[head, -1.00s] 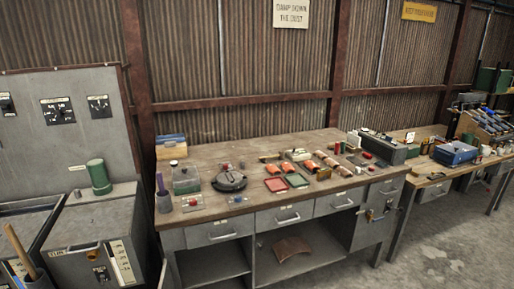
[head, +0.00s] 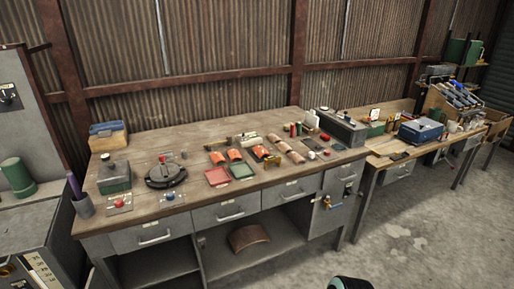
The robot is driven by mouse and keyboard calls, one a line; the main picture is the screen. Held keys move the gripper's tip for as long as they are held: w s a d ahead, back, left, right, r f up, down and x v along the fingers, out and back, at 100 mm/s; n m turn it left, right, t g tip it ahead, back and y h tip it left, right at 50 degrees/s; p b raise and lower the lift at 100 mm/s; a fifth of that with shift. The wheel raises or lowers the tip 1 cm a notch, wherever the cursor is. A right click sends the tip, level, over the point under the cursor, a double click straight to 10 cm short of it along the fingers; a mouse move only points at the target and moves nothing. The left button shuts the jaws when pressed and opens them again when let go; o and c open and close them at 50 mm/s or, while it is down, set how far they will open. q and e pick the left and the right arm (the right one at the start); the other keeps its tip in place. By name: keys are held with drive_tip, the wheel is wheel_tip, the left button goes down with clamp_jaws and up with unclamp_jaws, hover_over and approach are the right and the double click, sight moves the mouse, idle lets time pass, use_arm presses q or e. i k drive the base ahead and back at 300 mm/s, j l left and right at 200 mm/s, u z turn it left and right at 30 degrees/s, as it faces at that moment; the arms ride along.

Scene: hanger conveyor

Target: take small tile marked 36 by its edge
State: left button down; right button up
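Small orange curved pieces that look like tiles (head: 234,155) lie in the middle of the wooden workbench (head: 200,210). Several browner rounded pieces (head: 284,147) lie in a row just right of them. No number is readable on any of them, so I cannot tell which one is marked 36. A larger brown curved tile (head: 249,238) rests on the bench's lower shelf.
A red tray (head: 217,177) and a green tray (head: 242,171) lie in front of the orange pieces. A round dark device (head: 165,175) and a green-grey box (head: 114,177) stand at left. A grey machine (head: 342,130) stands at right. The concrete floor (head: 410,230) is clear.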

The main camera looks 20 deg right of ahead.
sight(259, 150)
drive_tip(key=i+l+u, duration=0.1)
drive_tip(key=l, duration=0.3)
drive_tip(key=i+l+u, duration=0.15)
drive_tip(key=l, duration=0.25)
drive_tip(key=i+l+u, duration=0.1)
drive_tip(key=l, duration=0.35)
drive_tip(key=i+l+u, duration=0.15)
drive_tip(key=l, duration=0.3)
drive_tip(key=i+l+u, duration=0.1)
drive_tip(key=l, duration=0.35)
drive_tip(key=i, duration=0.05)
